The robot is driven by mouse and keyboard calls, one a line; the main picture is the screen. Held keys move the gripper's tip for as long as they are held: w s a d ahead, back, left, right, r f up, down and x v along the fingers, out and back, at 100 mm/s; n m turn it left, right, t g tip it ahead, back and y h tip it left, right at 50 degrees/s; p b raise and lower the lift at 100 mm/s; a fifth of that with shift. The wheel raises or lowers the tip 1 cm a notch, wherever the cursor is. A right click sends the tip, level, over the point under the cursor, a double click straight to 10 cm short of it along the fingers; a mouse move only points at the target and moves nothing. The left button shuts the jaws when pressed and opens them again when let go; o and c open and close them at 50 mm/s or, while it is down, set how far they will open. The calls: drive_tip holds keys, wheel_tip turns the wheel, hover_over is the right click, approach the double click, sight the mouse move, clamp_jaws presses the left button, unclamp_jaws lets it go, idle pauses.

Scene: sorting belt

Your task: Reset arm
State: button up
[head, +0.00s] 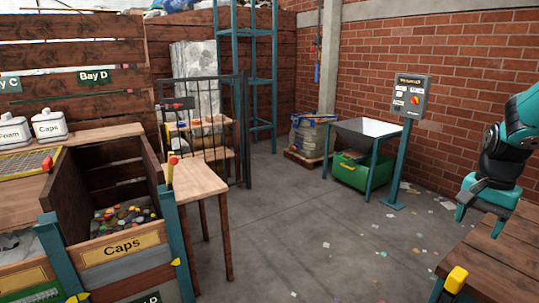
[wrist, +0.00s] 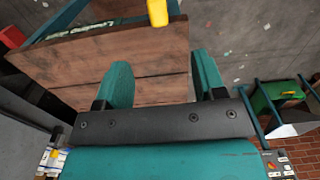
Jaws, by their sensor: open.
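My gripper (head: 480,220) is at the right edge of the head view, at the end of my teal and black arm, pointing down near the wooden bench (head: 490,262). In the wrist view my gripper (wrist: 163,78) shows its two teal fingers spread apart, with nothing between them. The brown planks of the bench (wrist: 105,65) show beyond and between the fingers. I cannot tell the exact height of the fingers over the bench.
A yellow-topped post (head: 456,280) stands at the bench corner. A metal hopper (head: 368,132) over a green bin (head: 352,172) stands by a control panel (head: 407,97). The Caps crate (head: 110,247) and a small wooden table (head: 197,180) are at left. The middle floor is open, with scattered scraps.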

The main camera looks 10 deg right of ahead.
drive_tip(key=a+r+n+t+y, duration=0.15)
drive_tip(key=a+n, duration=0.35)
drive_tip(key=a, duration=0.6)
drive_tip(key=a+r+n, duration=0.3)
drive_tip(key=a+n, duration=0.1)
drive_tip(key=a, duration=0.7)
drive_tip(key=s+a+r+n+g+y, duration=0.1)
drive_tip(key=s+a+r+n+y, duration=0.1)
drive_tip(key=s+a+n, duration=0.9)
drive_tip(key=s+a, duration=0.4)
drive_tip(key=a, duration=0.1)
drive_tip(key=shift+s+r+y, duration=0.2)
drive_tip(key=shift+y, duration=0.15)
